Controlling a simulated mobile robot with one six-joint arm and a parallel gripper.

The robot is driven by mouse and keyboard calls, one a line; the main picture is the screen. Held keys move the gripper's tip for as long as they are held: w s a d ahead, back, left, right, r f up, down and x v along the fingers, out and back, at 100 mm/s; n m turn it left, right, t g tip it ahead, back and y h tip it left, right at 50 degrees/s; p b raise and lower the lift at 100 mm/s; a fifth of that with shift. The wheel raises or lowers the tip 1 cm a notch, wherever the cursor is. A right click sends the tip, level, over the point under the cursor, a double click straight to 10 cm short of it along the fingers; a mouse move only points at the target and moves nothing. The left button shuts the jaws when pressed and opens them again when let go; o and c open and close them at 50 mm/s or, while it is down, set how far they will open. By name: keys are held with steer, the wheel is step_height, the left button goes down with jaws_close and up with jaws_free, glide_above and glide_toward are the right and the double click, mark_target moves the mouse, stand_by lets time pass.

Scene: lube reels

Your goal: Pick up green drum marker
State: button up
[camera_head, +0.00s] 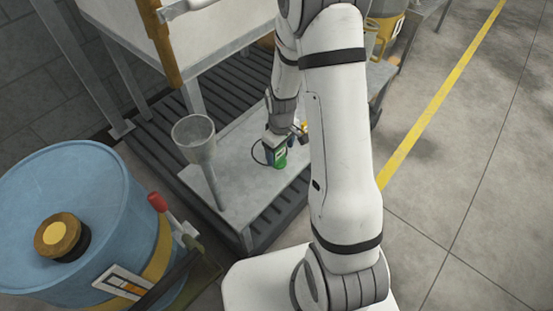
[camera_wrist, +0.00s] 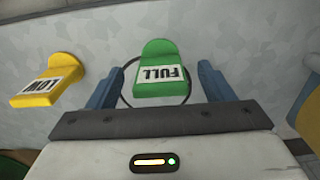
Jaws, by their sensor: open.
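The green drum marker (camera_wrist: 159,72) has a white label reading "FULL" and a thin dark loop around it. In the wrist view it sits between the two blue fingers of my gripper (camera_wrist: 158,88), with a gap to each finger. My gripper is open and holds nothing. In the head view the green marker (camera_head: 280,161) shows on the grey metal shelf (camera_head: 235,185), just below my gripper (camera_head: 277,147). My arm hides part of that area.
A yellow marker labelled "LOW" (camera_wrist: 52,82) lies left of the green one in the wrist view. A grey funnel (camera_head: 196,135) stands on the shelf to the left. A blue drum (camera_head: 75,215) stands at the lower left. Open floor lies to the right.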

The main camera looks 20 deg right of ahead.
mark_target(279, 162)
step_height(279, 162, down, 5)
steer(key=shift+w+a+r+b, duration=0.15)
steer(key=shift+r+b, duration=0.05)
steer(key=shift+b, duration=0.75)
steer(key=shift+r, duration=0.1)
steer(key=shift+c, duration=0.5)
steer(key=c, duration=0.9)
